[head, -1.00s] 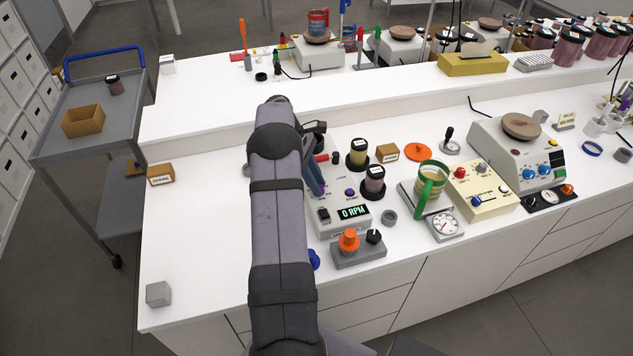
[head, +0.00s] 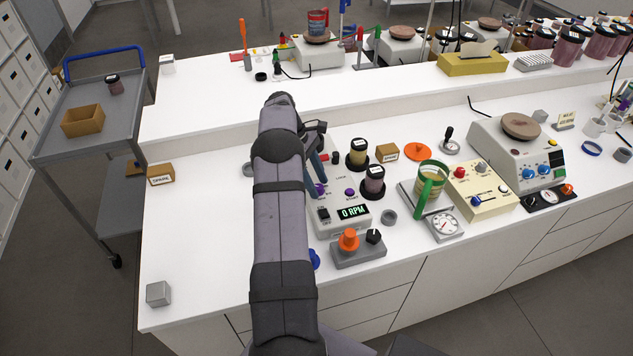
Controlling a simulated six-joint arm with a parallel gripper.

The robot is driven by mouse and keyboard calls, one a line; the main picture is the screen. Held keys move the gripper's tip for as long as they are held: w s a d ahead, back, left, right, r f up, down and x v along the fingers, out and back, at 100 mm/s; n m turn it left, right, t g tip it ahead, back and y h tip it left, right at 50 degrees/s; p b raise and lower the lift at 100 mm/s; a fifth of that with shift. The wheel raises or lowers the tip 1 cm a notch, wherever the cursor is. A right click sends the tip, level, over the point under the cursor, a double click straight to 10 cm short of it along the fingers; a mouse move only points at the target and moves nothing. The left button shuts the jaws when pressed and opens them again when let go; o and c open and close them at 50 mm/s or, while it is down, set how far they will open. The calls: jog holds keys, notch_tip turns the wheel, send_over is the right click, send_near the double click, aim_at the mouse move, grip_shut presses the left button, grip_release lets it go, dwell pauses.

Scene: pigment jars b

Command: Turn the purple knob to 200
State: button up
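A white device with a lit display (head: 354,212) reading "0 RPM" stands on the bench, right of my arm. A small purple knob (head: 350,192) shows on its top, uncovered. A second purple knob (head: 320,189) shows at the device's left, just below my gripper's fingers. My gripper (head: 317,175) hangs over the left part of the device, above that second knob and apart from the first. My arm hides part of the device and of the gripper. The gap between the fingers cannot be made out, nor whether they touch the second knob.
Two dark-lidded jars (head: 374,180) stand just behind and right of the knobs. A grey box with an orange knob (head: 348,240) sits in front of the display. A green-handled mug (head: 431,190) is further right. The bench's left part is mostly clear.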

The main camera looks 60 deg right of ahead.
jog(key=b+v, duration=0.2)
jog(key=v, duration=0.3)
jog(key=shift+w+r, duration=0.1)
jog(key=shift+v, duration=1.05)
